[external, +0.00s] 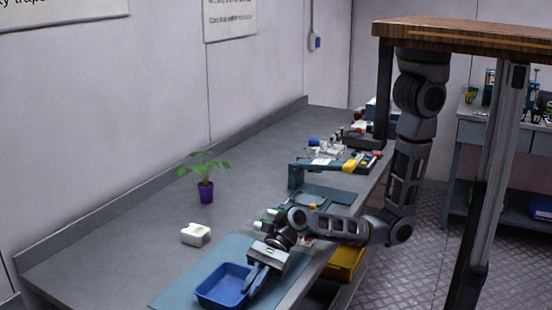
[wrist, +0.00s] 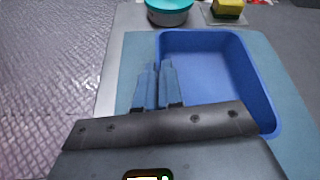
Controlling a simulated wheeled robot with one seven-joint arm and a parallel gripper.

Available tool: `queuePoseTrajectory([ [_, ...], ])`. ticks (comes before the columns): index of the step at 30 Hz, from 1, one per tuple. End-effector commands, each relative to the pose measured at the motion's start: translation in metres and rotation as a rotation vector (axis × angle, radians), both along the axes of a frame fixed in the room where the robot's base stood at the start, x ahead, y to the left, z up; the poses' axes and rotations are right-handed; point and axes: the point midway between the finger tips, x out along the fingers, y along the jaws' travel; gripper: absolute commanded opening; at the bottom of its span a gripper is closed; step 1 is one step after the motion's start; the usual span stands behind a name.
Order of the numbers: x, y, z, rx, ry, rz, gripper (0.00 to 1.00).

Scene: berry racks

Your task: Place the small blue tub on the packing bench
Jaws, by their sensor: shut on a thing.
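The small blue tub (external: 213,298) is at the near end of the long grey packing bench (external: 115,268), over a blue-green mat (external: 176,293). I cannot tell whether its base touches the mat. It looks level, and in the wrist view the tub (wrist: 215,70) appears empty. My gripper (external: 255,281) reaches down at the tub's right side. In the wrist view my gripper's fingers (wrist: 157,82) are close together at the tub's left wall, shut on it. The fingers and the palm hide part of that wall and the near end.
A small white carton (external: 196,234) and a purple plant pot (external: 205,192) stand left of the mat. A teal-lidded round container (wrist: 168,10) and a yellow sponge-like block (wrist: 229,8) lie beyond the tub. The bench's left part is clear.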

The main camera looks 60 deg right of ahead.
Motion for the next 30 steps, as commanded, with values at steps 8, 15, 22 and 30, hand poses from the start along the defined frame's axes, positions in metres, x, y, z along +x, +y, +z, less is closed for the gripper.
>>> queuePoseTrajectory([
  [8, 0.0, 0.0, -0.002, 0.0, 0.0, 0.0, 0.25],
  [15, 0.0, 0.0, -0.002, 0.0, 0.0, 0.0, 0.32],
  [22, 0.001, -0.009, 0.004, 0.0, 0.0, -0.002, 0.32],
  [30, -0.002, -0.057, 0.024, 0.001, 0.0, -0.004, 0.32],
])
